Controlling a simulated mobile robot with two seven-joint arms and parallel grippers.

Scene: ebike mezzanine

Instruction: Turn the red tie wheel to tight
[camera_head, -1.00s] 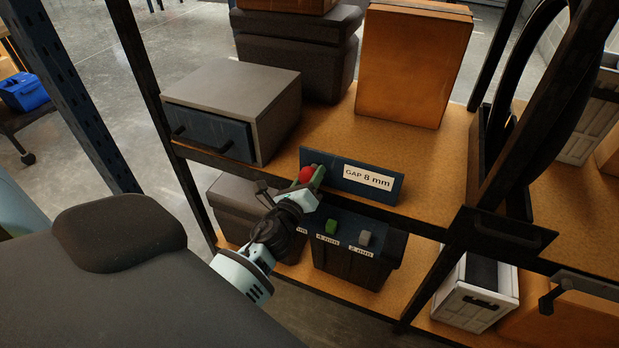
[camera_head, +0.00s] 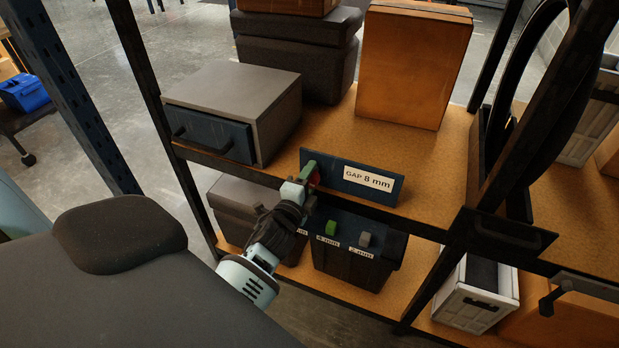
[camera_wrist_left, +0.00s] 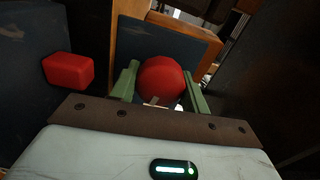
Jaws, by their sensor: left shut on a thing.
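The red tie wheel (camera_wrist_left: 162,79) looks like a round red knob in the left wrist view. It sits between the two green fingers of my left gripper (camera_wrist_left: 160,84), which is shut on it. In the head view only a little red of the wheel (camera_head: 315,179) shows beside the green fingers of the left gripper (camera_head: 310,172). They are at the left end of a dark blue panel (camera_head: 333,176) labelled "GAP 8 mm". Any tight mark is not visible. My right gripper is not in view.
Below the panel, a dark bin (camera_head: 345,266) carries a green block (camera_head: 331,227) and a grey block (camera_head: 364,239) over size labels. A grey drawer box (camera_head: 232,90) stands left on the shelf (camera_head: 400,137). A red block (camera_wrist_left: 68,69) shows in the wrist view.

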